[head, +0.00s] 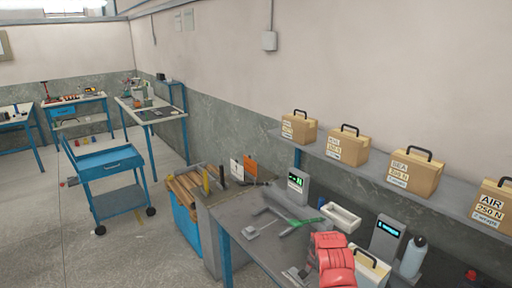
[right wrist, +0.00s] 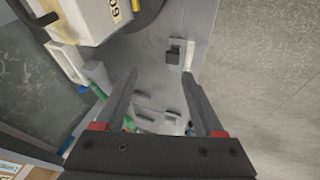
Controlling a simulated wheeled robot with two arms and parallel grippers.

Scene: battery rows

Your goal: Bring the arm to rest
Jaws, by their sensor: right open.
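My right gripper (right wrist: 160,74) shows in the right wrist view. Its two dark fingers are spread wide with nothing between them. It hangs above a grey bench surface with small dark parts and green pieces beyond the fingers. A pale box (right wrist: 88,18) with a dark handle and a yellow tag lies to the upper left, apart from the fingers. In the head view I cannot make out the right gripper's fingers. My left gripper is not in view.
The grey bench (head: 237,238) carries two displays (head: 298,184) (head: 387,238), a white tray (head: 340,217), a bottle (head: 413,257) and a pale box (head: 369,270). Labelled cartons (head: 415,173) stand on a wall shelf (head: 375,182). A blue cart (head: 108,161) stands left on open floor.

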